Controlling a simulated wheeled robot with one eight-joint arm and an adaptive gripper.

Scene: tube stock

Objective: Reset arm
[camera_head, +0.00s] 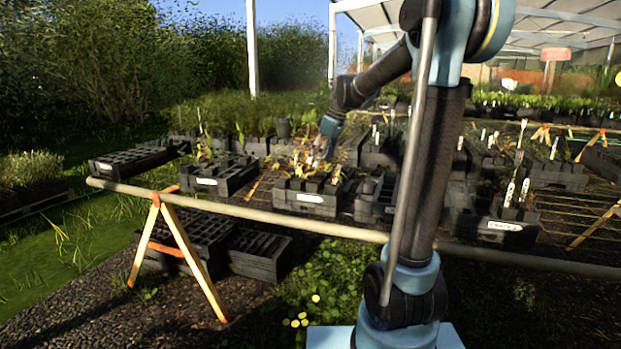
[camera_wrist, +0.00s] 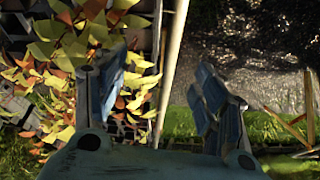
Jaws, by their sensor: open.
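My gripper (camera_wrist: 162,82) is open in the wrist view, with its two blue-grey fingers apart and nothing held between them. A pale rail (camera_wrist: 173,60) shows beyond and between the fingers; I cannot tell its distance from them. In the head view my gripper (camera_head: 325,143) is small and partly lost against the plants, above the front row of black trays. My arm bends over at the top and reaches down and left to it. Its fingertips are too small there to read.
Black crop trays (camera_head: 309,198) with labels and seedlings stand on the bench behind a long pale rail (camera_head: 270,218). A wooden trestle leg (camera_head: 190,262) stands at the left. More black trays (camera_head: 258,252) sit below the bench. Yellow and orange leaves (camera_wrist: 62,75) lie close by the left finger.

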